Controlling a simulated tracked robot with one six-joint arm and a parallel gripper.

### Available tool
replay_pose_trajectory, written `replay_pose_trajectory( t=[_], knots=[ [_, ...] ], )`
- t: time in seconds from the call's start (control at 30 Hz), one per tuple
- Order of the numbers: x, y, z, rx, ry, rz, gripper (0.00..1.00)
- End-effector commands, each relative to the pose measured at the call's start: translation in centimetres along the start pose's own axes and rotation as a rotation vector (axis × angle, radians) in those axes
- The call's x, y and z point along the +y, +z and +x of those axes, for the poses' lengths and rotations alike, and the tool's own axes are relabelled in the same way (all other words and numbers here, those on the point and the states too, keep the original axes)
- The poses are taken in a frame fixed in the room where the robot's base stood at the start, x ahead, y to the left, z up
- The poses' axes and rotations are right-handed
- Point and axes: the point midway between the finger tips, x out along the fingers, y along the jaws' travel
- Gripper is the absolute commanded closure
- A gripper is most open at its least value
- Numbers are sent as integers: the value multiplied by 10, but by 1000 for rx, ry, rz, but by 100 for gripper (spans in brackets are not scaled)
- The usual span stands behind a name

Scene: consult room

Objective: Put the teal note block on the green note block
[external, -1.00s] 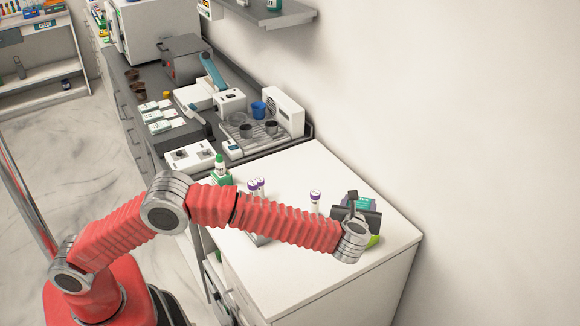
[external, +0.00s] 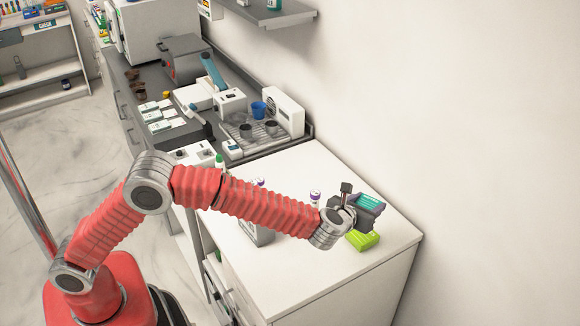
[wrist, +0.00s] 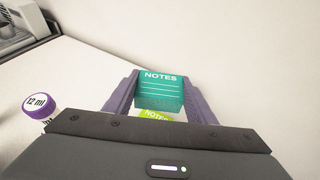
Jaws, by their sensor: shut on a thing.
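The teal note block (wrist: 160,90) is held between the two purple-grey fingers of my gripper (wrist: 161,98). In the external view the teal block (external: 369,202) is at the end of my gripper (external: 366,211), at the right of the white counter. The green note block (external: 362,240) lies on the counter below the gripper, mostly visible in the external view. In the wrist view only a strip of the green block (wrist: 156,114) shows under the teal one. A gap seems to separate the two blocks; its size is hard to tell.
A purple-capped vial (wrist: 39,107) stands left of the gripper in the wrist view; it also shows in the external view (external: 314,196). A grey holder (external: 258,236) is partly hidden behind my arm. The counter's front right (external: 340,280) is clear.

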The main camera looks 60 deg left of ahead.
Motion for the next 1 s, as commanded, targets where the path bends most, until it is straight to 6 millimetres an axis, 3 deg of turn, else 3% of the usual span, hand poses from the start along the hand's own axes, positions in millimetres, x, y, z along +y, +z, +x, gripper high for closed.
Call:
replay_pose_trajectory(
  t=[0.17,0.5,0.87,1.0],
  knots=[
    [0,-10,4,1,2,1,76],
    [0,-54,23,1,2,0,76],
    [0,-58,24,0,2,0,76],
    [0,-68,28,1,2,1,76]
  ],
)
